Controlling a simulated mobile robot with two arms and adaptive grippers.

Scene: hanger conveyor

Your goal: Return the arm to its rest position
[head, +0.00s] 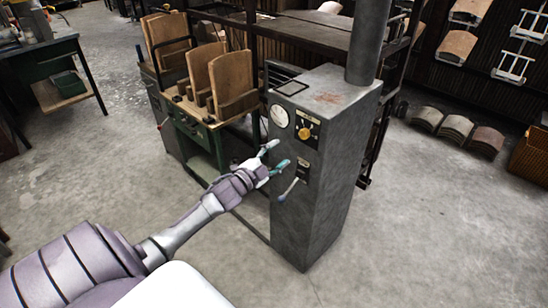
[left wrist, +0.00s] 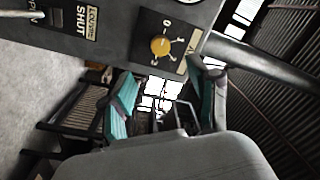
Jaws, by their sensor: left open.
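My left arm reaches in from the lower left in the head view. Its gripper (head: 274,157) is open and empty, close in front of the grey control cabinet (head: 312,208). The two teal-padded fingers (left wrist: 165,95) stand apart in the left wrist view with nothing between them. The cabinet's yellow knob (head: 304,133) is just above and right of the gripper, and it also shows in the left wrist view (left wrist: 160,45). A lever with a blue-grey tip (head: 289,190) is just below the fingers. My right gripper is not in view.
A white gauge (head: 279,116) is on the cabinet front. A thick pipe (head: 368,40) rises from its top. A green bench (head: 205,135) with wooden boards stands left of the cabinet. Curved tiles (head: 455,128) lie at the right. The floor (head: 430,230) at front right is clear.

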